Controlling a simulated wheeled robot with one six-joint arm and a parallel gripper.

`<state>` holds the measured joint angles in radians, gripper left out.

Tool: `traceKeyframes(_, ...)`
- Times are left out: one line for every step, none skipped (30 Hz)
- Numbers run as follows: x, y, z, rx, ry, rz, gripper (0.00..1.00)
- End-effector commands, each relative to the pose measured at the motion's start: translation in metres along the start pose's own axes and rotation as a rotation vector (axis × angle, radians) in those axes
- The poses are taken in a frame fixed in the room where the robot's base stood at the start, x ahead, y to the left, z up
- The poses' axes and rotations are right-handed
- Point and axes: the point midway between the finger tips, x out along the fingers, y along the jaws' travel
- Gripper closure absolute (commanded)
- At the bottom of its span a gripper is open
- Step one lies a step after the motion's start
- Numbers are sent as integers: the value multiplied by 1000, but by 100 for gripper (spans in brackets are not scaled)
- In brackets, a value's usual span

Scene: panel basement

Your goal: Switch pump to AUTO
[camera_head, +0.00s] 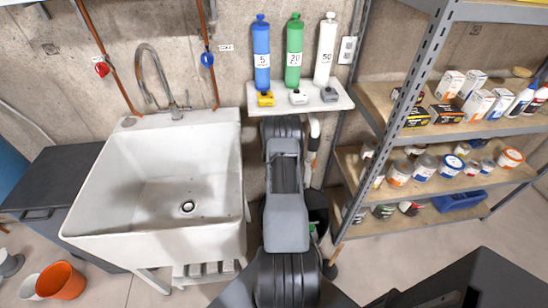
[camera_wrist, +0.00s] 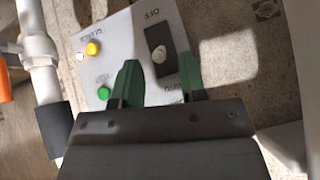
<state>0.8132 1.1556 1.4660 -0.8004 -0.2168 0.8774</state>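In the wrist view, a light grey pump panel (camera_wrist: 118,38) fills the upper middle, seen turned over so its lettering is upside down. A pale switch knob (camera_wrist: 159,55) sits on a dark plate (camera_wrist: 155,38), with an OFF label above it in the picture. Another label below the plate is partly hidden by my gripper. A yellow lamp (camera_wrist: 92,48) and a green lamp (camera_wrist: 104,93) are on the panel's left side. My gripper (camera_wrist: 160,82) has its two green fingers apart, with nothing between them, just below the knob in the picture. In the head view, my arm hides the panel.
A white pipe (camera_wrist: 36,45) with a dark sleeve runs left of the panel. The head view shows a white sink (camera_head: 150,165) at left, a small wall shelf (camera_head: 318,105) with three bottles above my arm, and metal shelving (camera_head: 410,75) with cans and boxes at right.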

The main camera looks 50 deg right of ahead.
Motion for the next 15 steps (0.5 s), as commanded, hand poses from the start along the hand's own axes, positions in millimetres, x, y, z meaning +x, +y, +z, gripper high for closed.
traceKeyframes(-9,0,-1,1,2,0,62)
traceKeyframes(-15,0,-1,1,3,0,62)
traceKeyframes(-24,0,-1,1,3,0,62)
traceKeyframes(-30,0,-1,1,2,1,62)
traceKeyframes(-36,0,-1,1,2,1,62)
traceKeyframes(-45,0,-1,1,3,1,62)
traceKeyframes(-51,0,-1,1,2,0,62)
traceKeyframes(-57,0,-1,0,3,0,62)
traceKeyframes(-65,0,-1,0,3,0,62)
traceKeyframes(-70,0,-1,1,3,0,62)
traceKeyframes(-76,0,-1,1,2,0,62)
traceKeyframes(-83,0,-1,1,2,0,62)
traceKeyframes(-87,0,-1,1,2,0,62)
traceKeyframes(-92,0,0,1,1,1,62)
traceKeyframes(-97,0,-1,0,2,1,62)
